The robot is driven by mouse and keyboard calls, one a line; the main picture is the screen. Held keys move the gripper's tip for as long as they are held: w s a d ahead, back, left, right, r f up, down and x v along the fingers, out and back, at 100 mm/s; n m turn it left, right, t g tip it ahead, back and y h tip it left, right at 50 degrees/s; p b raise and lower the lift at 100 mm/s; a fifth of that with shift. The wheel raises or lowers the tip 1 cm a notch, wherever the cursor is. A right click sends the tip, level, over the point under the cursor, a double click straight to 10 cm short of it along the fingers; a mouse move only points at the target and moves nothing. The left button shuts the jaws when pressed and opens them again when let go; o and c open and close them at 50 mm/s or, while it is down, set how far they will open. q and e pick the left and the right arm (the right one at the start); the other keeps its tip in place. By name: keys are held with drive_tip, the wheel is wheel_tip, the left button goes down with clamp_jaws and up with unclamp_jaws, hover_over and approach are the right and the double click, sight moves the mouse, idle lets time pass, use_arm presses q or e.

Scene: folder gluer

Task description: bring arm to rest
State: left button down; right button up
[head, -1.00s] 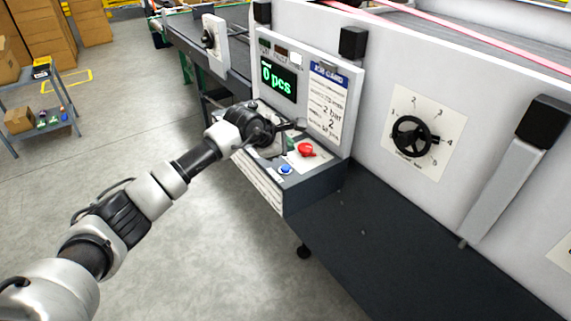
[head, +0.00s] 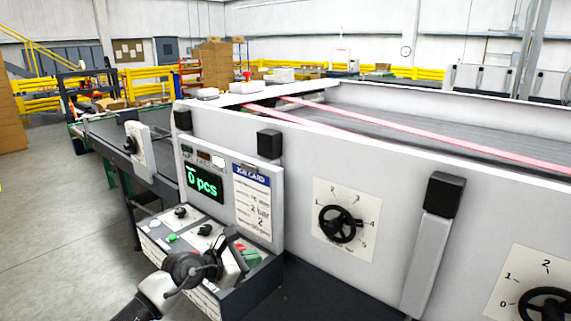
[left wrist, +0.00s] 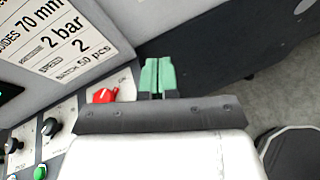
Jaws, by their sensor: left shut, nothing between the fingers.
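My left gripper (head: 246,254) is over the right part of the sloping control panel (head: 152,232) of the folder gluer. Its green-tipped fingers (left wrist: 157,77) are together and empty in the left wrist view. A red knob (left wrist: 105,96) lies just left of the fingers there, apart from them in the picture. In the head view the gripper and wrist hide much of the panel's right side. My right gripper is in neither view.
Above the panel are a display reading 0 pcs (head: 204,184) and a job card (head: 253,203). To the right are a black handwheel (head: 338,224) on a dial and a black-topped lever (head: 434,240). Open floor (head: 60,260) lies at the left.

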use_arm(q)
drive_tip(key=s+d+r+n+t+h, duration=0.2)
drive_tip(key=s+r+n+t, duration=0.2)
drive_tip(key=s+n+t, duration=0.65)
drive_tip(key=s+a+f+n+g+y, duration=0.2)
drive_tip(key=s+a+f+n+y, duration=0.35)
drive_tip(key=n, duration=0.95)
drive_tip(key=s+a+f+n+g+y, duration=0.25)
drive_tip(key=a+f+n+y, duration=0.4)
drive_tip(key=n+y, duration=0.55)
drive_tip(key=s+f+n+g+h, duration=0.2)
drive_tip(key=s+f+n+g, duration=0.15)
drive_tip(key=s, duration=0.35)
drive_tip(key=s+f+n+g+h, duration=0.1)
drive_tip(key=s+f+n+g, duration=0.2)
drive_tip(key=s, duration=0.4)
drive_tip(key=s+f+n+g+h, duration=0.1)
drive_tip(key=s+n+g+h, duration=0.15)
drive_tip(key=s+g, duration=0.35)
wheel_tip(320, 180, down, 28)
drive_tip(key=s, duration=0.2)
drive_tip(key=s+a+f+g+b, duration=0.1)
drive_tip(key=s+a+f, duration=0.2)
drive_tip(key=s+f, duration=1.2)
drive_tip(key=shift+s+a+f+y, duration=0.15)
drive_tip(key=shift+s+f+y, duration=0.25)
